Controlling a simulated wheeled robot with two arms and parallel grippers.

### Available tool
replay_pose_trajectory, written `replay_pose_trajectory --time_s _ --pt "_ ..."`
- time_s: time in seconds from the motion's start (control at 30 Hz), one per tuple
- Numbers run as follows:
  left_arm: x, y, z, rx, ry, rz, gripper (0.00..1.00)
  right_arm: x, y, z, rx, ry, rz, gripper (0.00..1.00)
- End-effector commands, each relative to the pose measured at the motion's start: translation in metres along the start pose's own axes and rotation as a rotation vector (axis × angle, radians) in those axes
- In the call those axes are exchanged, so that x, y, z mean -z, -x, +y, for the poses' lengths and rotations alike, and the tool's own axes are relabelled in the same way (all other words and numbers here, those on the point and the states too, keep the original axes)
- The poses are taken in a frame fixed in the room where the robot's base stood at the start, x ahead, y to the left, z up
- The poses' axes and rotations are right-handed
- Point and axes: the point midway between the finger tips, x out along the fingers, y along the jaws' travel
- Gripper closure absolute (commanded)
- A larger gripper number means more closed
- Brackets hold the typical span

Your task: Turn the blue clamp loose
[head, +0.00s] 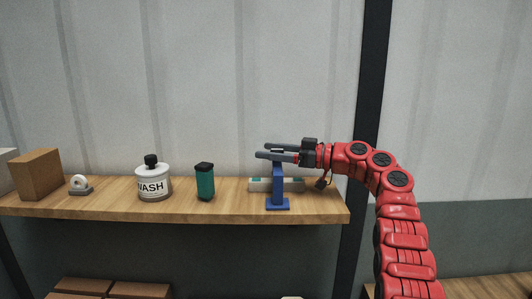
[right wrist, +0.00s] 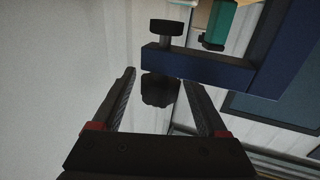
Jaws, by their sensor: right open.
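The blue clamp (head: 277,189) stands upright on the wooden shelf, its foot near the front edge. My right gripper (head: 264,150) is at the clamp's top, pointing left, and its fingers hide that part in the head view. In the right wrist view, the clamp's blue arm (right wrist: 190,64) carries a dark screw with a round pad (right wrist: 167,28) on one side and a dark knob (right wrist: 160,91) on the other. The knob lies between the open fingers of the right gripper (right wrist: 159,76), with a gap on both sides. My left gripper is not in view.
The wooden shelf (head: 110,208) also holds a long pale bar (head: 295,185) behind the clamp, a teal container (head: 205,183), a white wash bottle (head: 153,184), a small white ring piece (head: 80,184) and a brown box (head: 37,174). A dark post (head: 370,90) stands by the shelf's right end.

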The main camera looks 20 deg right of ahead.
Motion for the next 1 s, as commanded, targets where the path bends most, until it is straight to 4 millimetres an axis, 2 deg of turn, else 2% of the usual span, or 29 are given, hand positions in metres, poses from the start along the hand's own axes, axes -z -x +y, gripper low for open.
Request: replay_pose_trajectory --time_s 0.3,0.53,0.73,1.0 --pt "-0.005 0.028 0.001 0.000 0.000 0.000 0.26 -0.004 0.083 0.002 -0.008 -0.002 0.002 0.24" --pt "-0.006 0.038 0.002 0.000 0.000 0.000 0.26 -0.002 0.135 0.000 -0.003 -0.003 0.002 0.24" --pt "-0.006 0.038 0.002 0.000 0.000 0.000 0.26 0.000 0.156 0.001 -0.005 -0.001 0.001 0.24" --pt "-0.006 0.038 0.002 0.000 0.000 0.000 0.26 -0.001 0.159 0.001 -0.003 -0.002 0.001 0.24"
